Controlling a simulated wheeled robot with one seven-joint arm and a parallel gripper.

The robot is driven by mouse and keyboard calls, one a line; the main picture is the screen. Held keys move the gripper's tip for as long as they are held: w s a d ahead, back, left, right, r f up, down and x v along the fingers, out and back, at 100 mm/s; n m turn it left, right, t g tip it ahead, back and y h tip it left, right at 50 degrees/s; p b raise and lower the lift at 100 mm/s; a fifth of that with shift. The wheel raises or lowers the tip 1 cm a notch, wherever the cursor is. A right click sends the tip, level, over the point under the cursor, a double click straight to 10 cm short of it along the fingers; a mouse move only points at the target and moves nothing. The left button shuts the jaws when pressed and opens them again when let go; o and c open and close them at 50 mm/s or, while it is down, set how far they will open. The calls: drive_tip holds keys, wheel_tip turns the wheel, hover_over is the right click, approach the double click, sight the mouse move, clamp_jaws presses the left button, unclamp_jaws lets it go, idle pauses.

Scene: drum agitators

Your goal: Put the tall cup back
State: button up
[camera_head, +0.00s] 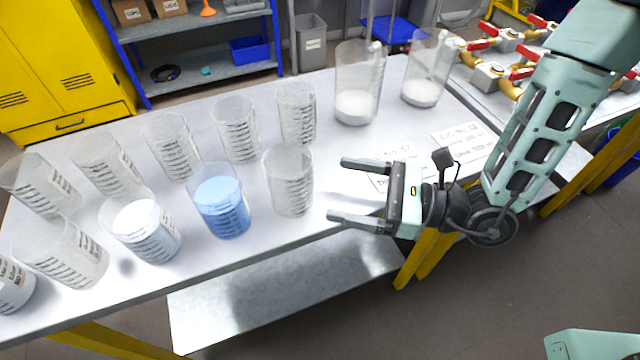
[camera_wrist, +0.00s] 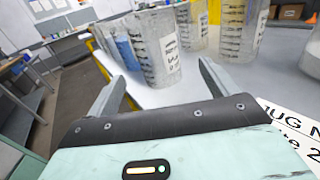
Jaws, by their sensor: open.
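A clear graduated cup (camera_head: 289,182) stands upright on the table just left of my gripper (camera_head: 342,189). It is the nearest cup to my fingers and looks empty. My gripper is open and level, with a gap between its fingertips and this cup. In the wrist view the same cup (camera_wrist: 156,48) stands ahead of my open fingers, and nothing is between them. A blue-filled cup (camera_head: 221,208) stands left of it. Several similar clear cups stand in rows, including one behind at the back (camera_head: 297,112). I cannot tell for certain which is the tall cup.
A cup with white contents (camera_head: 142,232) stands further left. Two clear jugs (camera_head: 358,90) (camera_head: 425,75) with white contents stand at the back right. Printed paper labels (camera_head: 462,138) lie on the table (camera_head: 338,150). Red-handled valves (camera_head: 505,38) are at the far right.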

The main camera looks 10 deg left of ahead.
drive_tip(key=shift+d, duration=0.95)
drive_tip(key=s+d+r+n+g+h, duration=0.25)
drive_tip(key=s+n+g+h, duration=0.3)
drive_tip(key=s+n, duration=0.3)
drive_tip(key=s+d+r+n+g+h, duration=0.2)
drive_tip(key=s+r+n+g+h, duration=0.3)
drive_tip(key=s+n, duration=0.35)
drive_tip(key=w+d+r+n+t+h, duration=0.1)
drive_tip(key=w+d+n+t+h, duration=0.5)
drive_tip(key=d+n+t+h, duration=0.1)
drive_tip(key=d+n+t, duration=0.1)
drive_tip(key=n+t, duration=0.1)
drive_tip(key=shift+w+d+n, duration=0.15)
drive_tip(key=shift+w+n, duration=0.15)
drive_tip(key=shift+r, duration=0.1)
